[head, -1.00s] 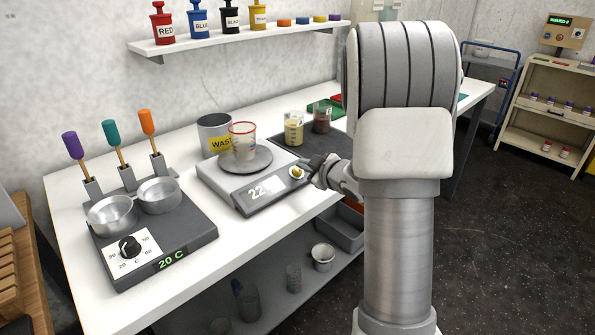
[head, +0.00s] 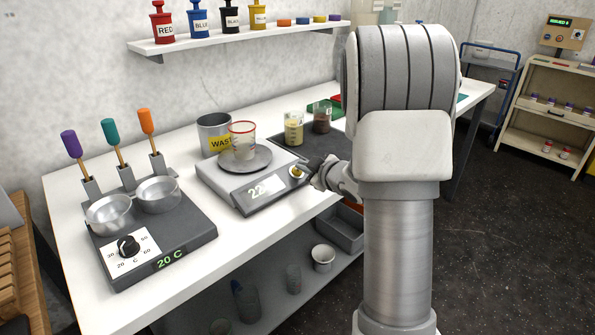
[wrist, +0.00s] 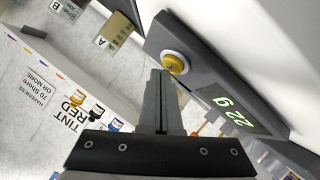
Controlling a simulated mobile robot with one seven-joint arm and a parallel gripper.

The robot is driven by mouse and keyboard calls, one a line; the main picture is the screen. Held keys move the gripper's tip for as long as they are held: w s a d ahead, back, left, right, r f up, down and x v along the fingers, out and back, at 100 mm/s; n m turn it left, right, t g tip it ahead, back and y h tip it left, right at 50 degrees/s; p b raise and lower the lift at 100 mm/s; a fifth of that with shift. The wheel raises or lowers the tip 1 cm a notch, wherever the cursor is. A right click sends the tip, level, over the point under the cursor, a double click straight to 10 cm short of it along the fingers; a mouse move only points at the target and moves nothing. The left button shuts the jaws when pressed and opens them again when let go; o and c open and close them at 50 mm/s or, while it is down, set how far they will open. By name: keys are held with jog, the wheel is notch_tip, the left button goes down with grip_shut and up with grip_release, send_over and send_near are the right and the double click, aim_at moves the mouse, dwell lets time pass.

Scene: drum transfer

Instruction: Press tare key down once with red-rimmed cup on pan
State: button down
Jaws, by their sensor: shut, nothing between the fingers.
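The red-rimmed cup (head: 242,140) stands upright on the round pan (head: 262,159) of the scale (head: 208,178). The tare key (head: 297,171) is a round yellow button on the right end of the scale's front panel. In the wrist view the tare key (wrist: 173,62) stands out beside the display (wrist: 235,112), which seems to read 22 g. My gripper (head: 314,164) is just right of the key in the head view. In the wrist view its shut fingers (wrist: 158,75) have their tips close to the key, with a small gap seeming to show between them.
A waste can (head: 213,133) stands behind the scale. Two beakers, one yellowish (head: 293,132) and one dark (head: 321,122), stand on a dark mat behind my gripper. A hotplate (head: 190,228) with two metal pans is at the left.

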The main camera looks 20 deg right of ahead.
jog(key=shift+w+f+b, duration=0.15)
jog(key=shift+f+b, duration=0.25)
jog(key=shift+f, duration=0.05)
dwell(0.4)
jog(key=shift+r, duration=0.1)
jog(key=shift+s+r+p, duration=0.35)
jog(key=shift+r+p, duration=0.25)
jog(key=shift+r, duration=0.1)
jog(key=shift+d, duration=0.1)
jog(key=r+p, duration=0.1)
jog(key=s+r+p, duration=0.1)
jog(key=r, duration=0.1)
jog(key=s+r+p, duration=0.1)
jog(key=shift+d+r+p, duration=0.25)
jog(key=shift+d+p, duration=0.05)
jog(key=shift+d, duration=0.05)
dwell(0.4)
